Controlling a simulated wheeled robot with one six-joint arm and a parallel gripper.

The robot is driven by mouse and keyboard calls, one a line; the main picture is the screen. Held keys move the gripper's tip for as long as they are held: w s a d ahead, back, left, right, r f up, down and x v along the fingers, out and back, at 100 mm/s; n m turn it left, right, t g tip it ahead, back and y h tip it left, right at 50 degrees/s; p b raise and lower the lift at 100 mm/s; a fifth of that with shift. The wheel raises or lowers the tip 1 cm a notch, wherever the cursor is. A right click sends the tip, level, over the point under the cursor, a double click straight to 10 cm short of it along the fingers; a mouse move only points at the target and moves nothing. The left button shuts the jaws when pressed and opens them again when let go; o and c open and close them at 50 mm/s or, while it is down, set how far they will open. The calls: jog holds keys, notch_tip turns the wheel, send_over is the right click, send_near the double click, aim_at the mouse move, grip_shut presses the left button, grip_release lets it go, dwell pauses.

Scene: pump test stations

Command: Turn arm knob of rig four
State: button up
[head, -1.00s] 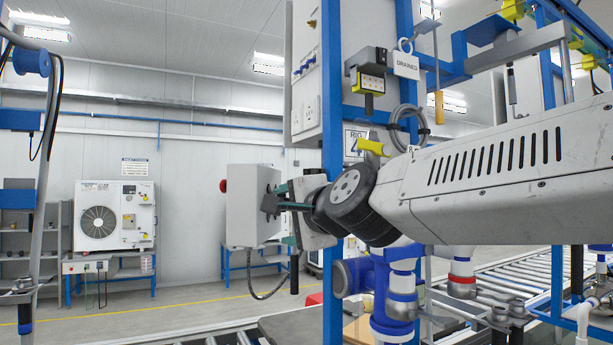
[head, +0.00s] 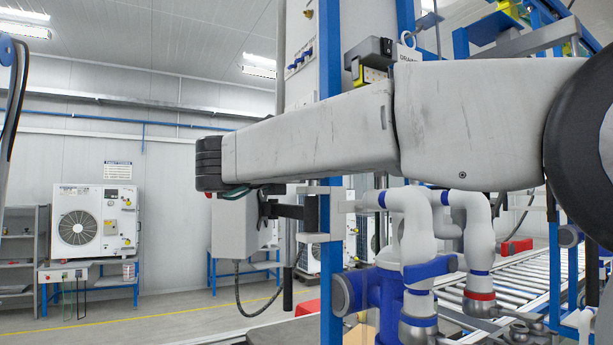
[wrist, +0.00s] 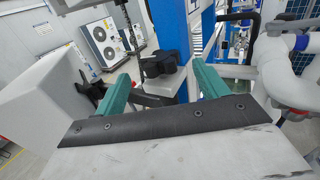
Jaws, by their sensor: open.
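In the wrist view, a black knob (wrist: 158,64) sits on a bracket with a grey metal plate, beside a blue upright post (wrist: 208,45). My gripper (wrist: 163,74) is open, its two green fingers apart with the knob between and beyond their tips. I cannot tell whether they touch it. In the head view, one green finger of my gripper (head: 240,191) shows beneath my arm, near the grey box (head: 233,230) on a black bracket arm (head: 290,211). The knob is not clearly visible there. The rig number sign is hidden behind my arm.
The grey box (wrist: 45,110) is close at the left in the wrist view. Pale pipes (wrist: 290,75) stand close at the right. In the head view, blue and white pipework (head: 385,290) and a roller conveyor (head: 515,272) lie right of the post.

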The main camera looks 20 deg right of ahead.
jog(key=shift+x, duration=1.9)
jog(key=c, duration=1)
jog(key=m+g+h, duration=0.2)
jog(key=g, duration=0.1)
jog(key=m+g, duration=0.1)
jog(key=shift+w+a+g+h, duration=0.2)
jog(key=shift+w+g+h, duration=0.1)
jog(key=shift+h, duration=0.1)
jog(key=shift+w+m+g+h, duration=0.2)
jog(key=shift+m+g+h, duration=0.4)
jog(key=shift+m+g, duration=1.35)
jog(key=shift+g, duration=0.65)
